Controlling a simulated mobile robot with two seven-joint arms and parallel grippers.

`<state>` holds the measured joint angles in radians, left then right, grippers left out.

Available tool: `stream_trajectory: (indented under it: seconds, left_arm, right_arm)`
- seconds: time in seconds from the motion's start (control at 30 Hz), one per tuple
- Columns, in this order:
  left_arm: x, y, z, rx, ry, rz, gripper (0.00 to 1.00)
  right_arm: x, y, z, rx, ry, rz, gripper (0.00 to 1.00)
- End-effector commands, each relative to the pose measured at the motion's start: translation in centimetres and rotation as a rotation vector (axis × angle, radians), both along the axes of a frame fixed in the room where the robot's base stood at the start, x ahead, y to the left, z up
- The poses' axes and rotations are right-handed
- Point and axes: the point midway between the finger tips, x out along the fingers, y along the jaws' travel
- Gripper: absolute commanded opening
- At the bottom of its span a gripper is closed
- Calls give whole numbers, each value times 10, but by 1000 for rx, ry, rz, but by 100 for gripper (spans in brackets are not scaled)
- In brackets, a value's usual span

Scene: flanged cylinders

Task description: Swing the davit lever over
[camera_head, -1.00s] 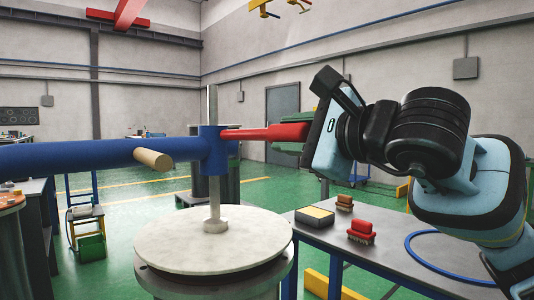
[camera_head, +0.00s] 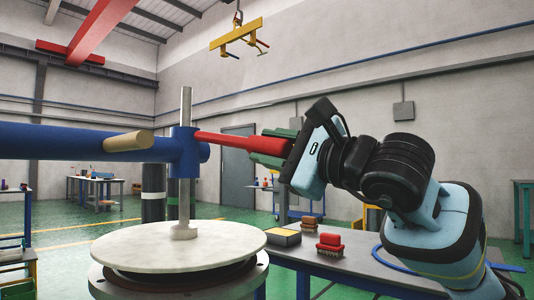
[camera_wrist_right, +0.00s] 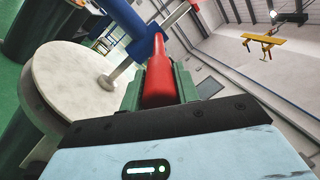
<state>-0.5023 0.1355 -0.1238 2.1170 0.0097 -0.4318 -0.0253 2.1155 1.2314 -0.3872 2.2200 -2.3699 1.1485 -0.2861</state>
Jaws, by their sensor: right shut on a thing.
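The davit lever is a red bar (camera_head: 235,140) that runs right from a blue sleeve (camera_head: 186,155) on a grey upright post (camera_head: 186,105). A thick blue arm (camera_head: 60,143) with a wooden peg handle (camera_head: 128,141) runs left from the same sleeve. My right gripper (camera_head: 275,145) is shut on the red lever near its outer end. In the right wrist view the lever (camera_wrist_right: 159,75) lies between the green fingers. The post stands on a round pale disc (camera_head: 130,248) on top of a cylinder. My left gripper is not in view.
A yellow hoist beam (camera_head: 236,34) hangs overhead, far back.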

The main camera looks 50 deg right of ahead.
Motion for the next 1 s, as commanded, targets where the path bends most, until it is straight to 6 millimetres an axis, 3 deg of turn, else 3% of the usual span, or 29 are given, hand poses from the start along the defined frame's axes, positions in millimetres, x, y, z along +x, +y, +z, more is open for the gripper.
stream_trajectory:
  seconds: [0.3,0.33,0.47,0.8,1.0]
  left_arm:
    - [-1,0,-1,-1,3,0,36]
    - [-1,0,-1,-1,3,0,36]
    - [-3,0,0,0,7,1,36]
    - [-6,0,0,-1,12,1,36]
    - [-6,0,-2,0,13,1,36]
  right_arm:
    - [2,2,-4,-1,10,5,0]
    - [2,2,-5,-1,10,5,34]
    - [2,2,-4,-1,9,4,51]
    - [-2,1,-3,-1,6,2,52]
    - [-25,0,-9,-5,6,-1,52]
